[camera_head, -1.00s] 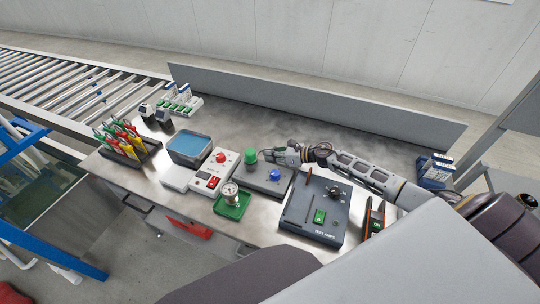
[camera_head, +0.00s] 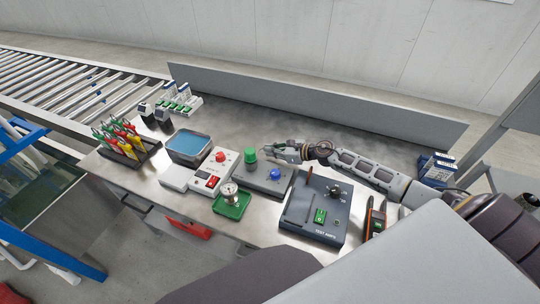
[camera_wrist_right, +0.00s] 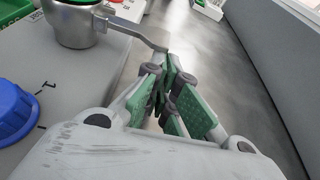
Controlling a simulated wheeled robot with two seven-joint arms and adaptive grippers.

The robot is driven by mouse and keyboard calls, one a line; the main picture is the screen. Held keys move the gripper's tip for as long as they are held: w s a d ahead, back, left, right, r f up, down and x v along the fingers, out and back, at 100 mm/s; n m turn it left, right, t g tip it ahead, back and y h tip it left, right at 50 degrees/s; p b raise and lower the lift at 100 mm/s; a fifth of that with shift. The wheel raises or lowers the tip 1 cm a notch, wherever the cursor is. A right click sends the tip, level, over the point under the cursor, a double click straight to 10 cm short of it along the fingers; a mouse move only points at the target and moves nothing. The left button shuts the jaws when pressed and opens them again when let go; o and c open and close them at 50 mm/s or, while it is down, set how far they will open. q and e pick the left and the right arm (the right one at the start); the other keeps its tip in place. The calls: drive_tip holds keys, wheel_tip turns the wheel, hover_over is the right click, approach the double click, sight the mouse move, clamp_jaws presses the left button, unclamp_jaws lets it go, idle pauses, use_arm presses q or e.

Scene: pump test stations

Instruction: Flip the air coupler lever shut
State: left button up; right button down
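The air coupler (camera_wrist_right: 75,22) is a metal cylinder with a green top, on a grey box (camera_head: 262,180). In the head view its green top (camera_head: 250,155) stands left of my right gripper (camera_head: 287,153). In the right wrist view a grey lever (camera_wrist_right: 138,34) sticks out sideways from the coupler, its bent end at my fingertips. The right gripper (camera_wrist_right: 168,66) has green-padded fingers that converge and look shut, with nothing clearly between them. I cannot tell whether the fingertips touch the lever. My left gripper is not in view.
A blue knob (camera_head: 275,174) sits on the same box. A dark test unit (camera_head: 315,212) stands in front of my right arm. A red-button box (camera_head: 213,172), a gauge in a green tray (camera_head: 232,207) and a blue-filled bin (camera_head: 189,146) stand left. The bench behind the gripper is clear.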

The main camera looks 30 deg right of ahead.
drive_tip(key=shift+w+r+n+t+h, duration=0.1)
drive_tip(key=shift+r+n+t+h, duration=0.2)
drive_tip(key=shift+r+n, duration=0.3)
drive_tip(key=shift+r+b, duration=0.3)
drive_tip(key=shift+r, duration=0.25)
drive_tip(key=shift+r+n, duration=0.15)
drive_tip(key=shift+n, duration=0.15)
drive_tip(key=shift+r+n+t+h, duration=0.3)
drive_tip(key=shift+r+n+t, duration=0.1)
drive_tip(key=shift+n, duration=0.2)
drive_tip(key=shift+a+r+n+t+h+p, duration=0.1)
drive_tip(key=shift+r+n+t+h+p, duration=0.35)
drive_tip(key=shift+n, duration=0.65)
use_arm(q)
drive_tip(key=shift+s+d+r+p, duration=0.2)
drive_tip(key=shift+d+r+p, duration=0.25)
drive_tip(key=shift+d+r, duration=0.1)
use_arm(e)
drive_tip(key=shift+s+a+r+n+t, duration=0.15)
drive_tip(key=shift+s+r+n+t, duration=0.05)
drive_tip(key=shift+r+n+t, duration=0.2)
drive_tip(key=shift+s+a+r+n+t, duration=0.15)
drive_tip(key=shift+r+n, duration=0.1)
drive_tip(key=shift+n, duration=0.25)
